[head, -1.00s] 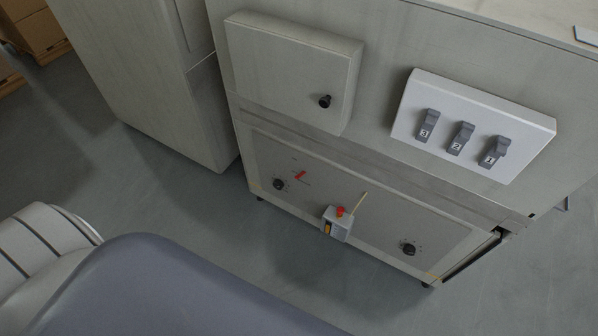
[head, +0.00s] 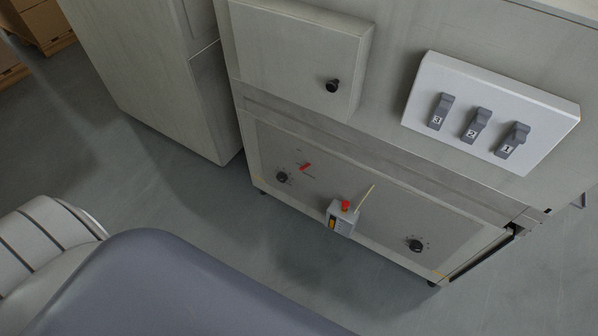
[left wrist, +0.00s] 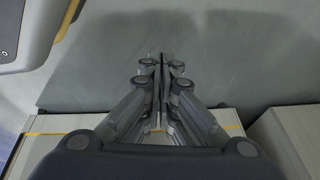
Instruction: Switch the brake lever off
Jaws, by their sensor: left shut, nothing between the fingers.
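A small red lever (head: 304,167) sits on the lower grey panel (head: 385,205) of the cabinet in the head view. It lies slantwise between small marks too tiny to read. I cannot tell for sure that it is the brake lever. Three grey rocker-like levers numbered 3 (head: 441,111), 2 (head: 475,124) and 1 (head: 513,139) are on a white sloped box (head: 545,107) at upper right. My left gripper (left wrist: 160,62) is shut and empty in the left wrist view, its fingers together above grey floor, touching nothing. Neither gripper shows in the head view.
A small grey box (head: 341,221) with a red button and a thin yellowish rod juts from the panel's lower edge. Black knobs (head: 282,177) and (head: 416,245) flank it. A closed cover box (head: 300,50) has a black knob. Open floor (head: 160,195) lies in front.

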